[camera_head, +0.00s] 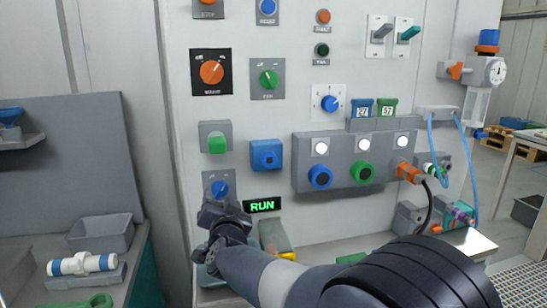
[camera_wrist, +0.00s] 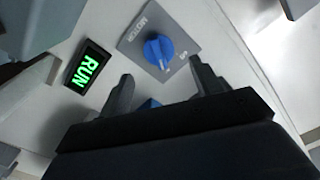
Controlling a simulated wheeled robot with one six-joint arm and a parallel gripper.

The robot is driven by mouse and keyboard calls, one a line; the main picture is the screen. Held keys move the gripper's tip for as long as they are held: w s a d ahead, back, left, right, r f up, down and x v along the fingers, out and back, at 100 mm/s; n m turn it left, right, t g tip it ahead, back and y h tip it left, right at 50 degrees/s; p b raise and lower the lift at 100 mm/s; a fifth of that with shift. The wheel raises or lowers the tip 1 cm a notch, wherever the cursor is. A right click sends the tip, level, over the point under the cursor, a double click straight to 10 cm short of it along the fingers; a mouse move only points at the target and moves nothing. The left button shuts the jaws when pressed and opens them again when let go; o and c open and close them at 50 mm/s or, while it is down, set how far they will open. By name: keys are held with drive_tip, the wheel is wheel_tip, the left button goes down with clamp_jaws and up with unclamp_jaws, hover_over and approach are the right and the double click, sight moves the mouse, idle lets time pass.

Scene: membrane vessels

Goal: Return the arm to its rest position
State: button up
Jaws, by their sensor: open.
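My arm (camera_head: 262,272) reaches from the lower right of the head view toward the white control panel (camera_head: 305,90). My gripper (camera_head: 217,196) is at the panel's lower left, just in front of a blue rotary knob on a grey plate marked MOTOR. In the wrist view my gripper (camera_wrist: 162,70) has its two fingers apart. The blue knob (camera_wrist: 158,51) shows beyond and between the fingertips, with no contact visible. Nothing is held. The lit green RUN display (camera_wrist: 89,67) is beside the knob; in the head view the RUN display (camera_head: 262,206) is right of my gripper.
Above are a green button (camera_head: 217,144), a blue button box (camera_head: 266,155) and an orange knob (camera_head: 212,72). A grey box (camera_head: 343,176) with connectors juts out at right. A bench with a grey bin (camera_head: 101,235) and a white-blue vessel (camera_head: 83,264) stands left.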

sight(220, 189)
drive_tip(key=x, duration=0.5)
drive_tip(key=shift+w+r+n+p, duration=0.2)
drive_tip(key=shift+n+p, duration=0.2)
drive_tip(key=shift+p, duration=0.35)
drive_tip(key=shift+s+r+n+p, duration=0.1)
drive_tip(key=shift+s+n+p, duration=0.05)
drive_tip(key=shift+n+p, duration=0.85)
drive_tip(key=n+p, duration=0.2)
drive_tip(key=n, duration=0.1)
drive_tip(key=shift+a, duration=0.1)
drive_tip(key=n+p, duration=0.5)
drive_tip(key=p, duration=0.2)
drive_tip(key=shift+a+n, duration=0.1)
drive_tip(key=shift+n, duration=0.3)
drive_tip(key=shift+s+n, duration=0.2)
drive_tip(key=shift+n, duration=0.1)
drive_tip(key=b+v, duration=0.2)
drive_tip(key=v, duration=0.8)
drive_tip(key=shift+f, duration=0.3)
drive_tip(key=shift+f, duration=0.15)
